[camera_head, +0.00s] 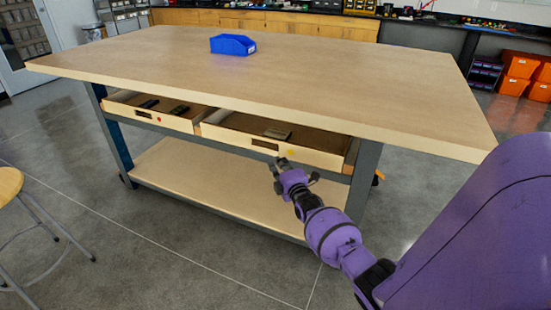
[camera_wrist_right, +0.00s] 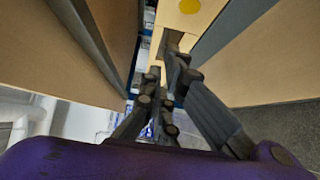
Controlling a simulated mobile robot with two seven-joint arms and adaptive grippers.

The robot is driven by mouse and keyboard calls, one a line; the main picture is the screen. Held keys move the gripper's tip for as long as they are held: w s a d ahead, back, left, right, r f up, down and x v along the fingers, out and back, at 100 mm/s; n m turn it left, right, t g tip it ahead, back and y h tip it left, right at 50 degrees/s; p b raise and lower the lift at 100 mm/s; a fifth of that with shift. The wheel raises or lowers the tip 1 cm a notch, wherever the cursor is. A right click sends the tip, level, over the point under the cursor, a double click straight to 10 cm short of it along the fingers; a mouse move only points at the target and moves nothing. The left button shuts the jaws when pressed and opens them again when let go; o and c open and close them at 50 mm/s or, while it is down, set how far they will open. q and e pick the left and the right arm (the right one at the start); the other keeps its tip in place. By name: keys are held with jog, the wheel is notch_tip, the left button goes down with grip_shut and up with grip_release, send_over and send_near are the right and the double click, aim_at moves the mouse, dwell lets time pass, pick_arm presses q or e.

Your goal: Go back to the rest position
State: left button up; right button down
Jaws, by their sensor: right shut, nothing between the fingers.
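My right gripper (camera_head: 281,162) is shut and empty, in front of the right drawer (camera_head: 262,143) of the workbench. The drawer is pulled out, has a yellow dot on its front and holds a small flat greenish object (camera_head: 277,133). In the right wrist view my right gripper (camera_wrist_right: 172,58) shows its dark fingers close to the drawer front with the yellow dot (camera_wrist_right: 189,6). I cannot tell whether they touch it. My left gripper is not in view.
The workbench top (camera_head: 330,75) is bare except for a blue bin (camera_head: 232,45). The left drawer (camera_head: 150,113), with a red dot, is also open and holds dark items. A lower shelf (camera_head: 200,180) is below. A stool (camera_head: 10,184) stands at left; the front floor is clear.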

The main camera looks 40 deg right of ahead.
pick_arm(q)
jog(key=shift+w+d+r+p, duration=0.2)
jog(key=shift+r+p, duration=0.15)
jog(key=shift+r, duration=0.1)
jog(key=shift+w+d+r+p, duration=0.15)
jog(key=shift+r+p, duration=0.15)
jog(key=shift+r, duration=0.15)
pick_arm(e)
jog(key=v, duration=0.7)
jog(key=shift+s, duration=0.5)
jog(key=shift+d+f, duration=0.1)
